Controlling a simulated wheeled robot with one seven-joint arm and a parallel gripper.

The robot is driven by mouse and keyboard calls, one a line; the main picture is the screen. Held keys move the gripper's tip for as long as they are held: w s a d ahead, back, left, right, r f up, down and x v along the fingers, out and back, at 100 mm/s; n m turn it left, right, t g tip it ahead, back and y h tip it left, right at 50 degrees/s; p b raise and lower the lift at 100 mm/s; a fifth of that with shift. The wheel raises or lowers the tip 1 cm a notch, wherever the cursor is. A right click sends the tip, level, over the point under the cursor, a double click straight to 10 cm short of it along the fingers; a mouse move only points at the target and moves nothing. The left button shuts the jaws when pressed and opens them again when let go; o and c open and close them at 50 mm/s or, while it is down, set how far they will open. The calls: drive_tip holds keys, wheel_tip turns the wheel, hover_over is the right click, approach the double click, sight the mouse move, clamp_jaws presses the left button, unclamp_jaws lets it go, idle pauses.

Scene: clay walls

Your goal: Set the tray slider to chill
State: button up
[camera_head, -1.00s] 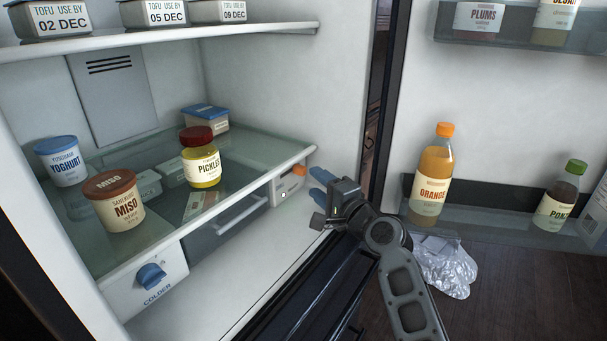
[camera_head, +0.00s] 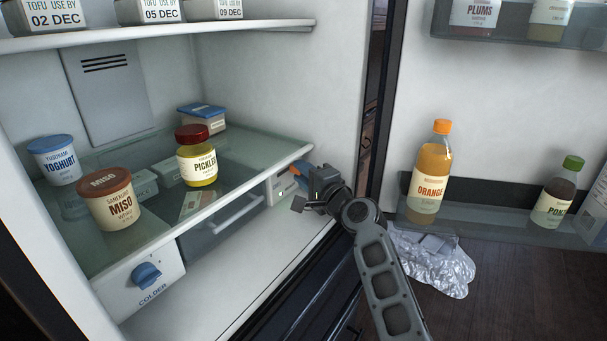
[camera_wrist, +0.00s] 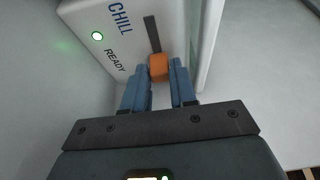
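The tray slider is an orange knob (camera_wrist: 158,68) at the lower end of a dark slot (camera_wrist: 152,34) in the wrist view. Its white panel (camera_wrist: 96,14) carries the word CHILL beside the slot's upper part and READY lower down, near a lit green lamp (camera_wrist: 97,36). In the head view the panel (camera_head: 279,187) sits under the glass shelf's right front corner, partly hidden by my gripper (camera_head: 301,186). In the wrist view my gripper's blue fingertips (camera_wrist: 159,76) stand on both sides of the knob and appear to touch it.
A blue COLDER dial (camera_head: 146,275) is at left. The door with bottles (camera_head: 430,175) stands open at right; a crumpled bag (camera_head: 435,265) lies below.

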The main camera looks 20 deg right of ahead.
clamp_jaws()
drive_tip(key=shift+s+a+r+p, duration=0.1)
drive_tip(key=shift+s+a+p, duration=0.7)
drive_tip(key=shift+a+p, duration=0.25)
drive_tip(key=shift+s+a, duration=0.2)
drive_tip(key=shift+a, duration=0.1)
drive_tip(key=shift+f, duration=0.25)
drive_tip(key=shift+a, duration=0.1)
drive_tip(key=shift+o, duration=2.3)
unclamp_jaws()
drive_tip(key=shift+r, duration=0.1)
